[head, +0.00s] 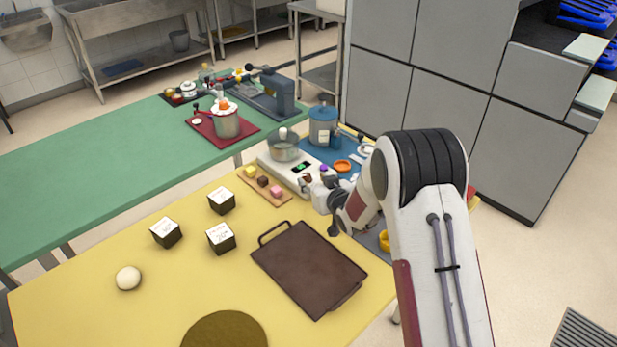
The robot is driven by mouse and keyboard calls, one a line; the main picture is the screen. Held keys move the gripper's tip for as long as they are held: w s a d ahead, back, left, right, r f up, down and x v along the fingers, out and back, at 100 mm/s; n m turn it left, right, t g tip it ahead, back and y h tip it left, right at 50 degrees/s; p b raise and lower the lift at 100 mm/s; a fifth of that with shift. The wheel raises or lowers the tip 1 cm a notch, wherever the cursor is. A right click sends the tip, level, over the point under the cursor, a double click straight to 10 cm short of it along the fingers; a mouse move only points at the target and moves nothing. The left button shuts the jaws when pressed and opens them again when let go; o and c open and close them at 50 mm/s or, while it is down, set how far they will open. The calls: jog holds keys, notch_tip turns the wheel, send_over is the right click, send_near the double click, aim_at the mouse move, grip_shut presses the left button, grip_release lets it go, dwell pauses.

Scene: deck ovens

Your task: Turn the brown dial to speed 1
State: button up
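A white appliance (275,166) with a small green display (300,166) stands at the far right part of the yellow table, with a metal pot (284,149) on it. A small brown dial (308,179) shows on its near right part, partly covered by my gripper. A purple dial (323,168) sits just beyond it. My gripper (304,187) reaches in from the right, its fingers at or very close to the brown dial. I cannot tell whether they touch it or how far they are open. The dial's speed marks are too small to read.
A wooden board (287,200) with yellow, brown and pink cubes lies just left of my gripper. A dark tray (310,270), labelled dark blocks (220,238) and a dough ball (128,278) lie nearer.

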aim_at(307, 176)
jog(key=shift+x, duration=2.35)
jog(key=c, duration=1.1)
